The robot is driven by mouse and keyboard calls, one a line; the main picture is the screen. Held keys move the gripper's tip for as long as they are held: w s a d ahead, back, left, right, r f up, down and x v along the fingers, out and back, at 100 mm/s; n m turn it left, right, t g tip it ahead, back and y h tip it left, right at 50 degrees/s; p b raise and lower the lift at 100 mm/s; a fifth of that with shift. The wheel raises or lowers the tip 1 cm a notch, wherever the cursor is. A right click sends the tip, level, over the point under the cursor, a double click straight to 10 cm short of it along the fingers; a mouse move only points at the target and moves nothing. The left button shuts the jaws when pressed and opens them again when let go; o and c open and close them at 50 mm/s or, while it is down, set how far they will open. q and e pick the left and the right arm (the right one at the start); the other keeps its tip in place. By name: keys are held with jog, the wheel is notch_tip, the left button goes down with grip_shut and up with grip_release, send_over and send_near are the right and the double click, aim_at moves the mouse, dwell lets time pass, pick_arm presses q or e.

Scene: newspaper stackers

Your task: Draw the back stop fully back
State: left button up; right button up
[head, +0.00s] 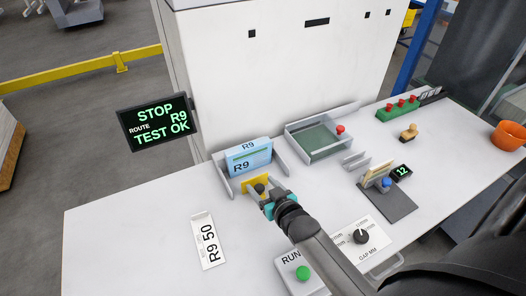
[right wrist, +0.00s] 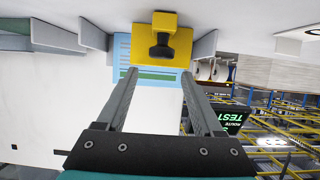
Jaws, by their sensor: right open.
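A yellow block (head: 252,183) with a dark knob (head: 260,188) stands at the near side of a grey-walled holder (head: 224,182); I take it for the back stop. A light-blue newspaper stack (head: 249,157) marked R9 stands in the holder behind it. My right gripper (head: 266,197) is at the knob. In the right wrist view its two fingers (right wrist: 157,76) are apart with nothing held between them. The yellow block (right wrist: 182,41) and knob (right wrist: 162,48) lie beyond the fingertips. No contact is visible there. My left gripper is not in view.
A screen (head: 157,123) reads STOP, ROUTE R9, TEST OK. A label card (head: 208,240) reads R9 50. A green RUN button (head: 302,272) and GAP MM dial (head: 361,237) sit near my arm. A grey tray (head: 303,131) stands behind right.

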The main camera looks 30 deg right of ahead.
notch_tip(320, 180, up, 18)
jog(key=p, duration=0.3)
jog(key=shift+f, duration=0.25)
jog(key=s+d+f+n+t+h+b, duration=0.1)
jog(key=s+d+f+n+b, duration=0.2)
jog(key=n, duration=0.5)
jog(key=s+d+f+n+t+h+b, duration=0.1)
jog(key=s+d+n+t+b, duration=0.15)
jog(key=d+n, duration=0.5)
jog(key=s+a+f+n+g+y+b, duration=0.25)
jog(key=s+f+n+y, duration=0.2)
jog(key=n, duration=0.85)
jog(key=s+a+f+n+g+y+b, duration=0.25)
jog(key=f+n, duration=0.35)
jog(key=n, duration=0.6)
jog(key=shift+t, duration=0.45)
jog(key=p+x, duration=0.2)
jog(key=x, duration=1.2)
jog(key=shift+w+a, duration=0.15)
jog(key=shift+a, duration=0.15)
grip_shut()
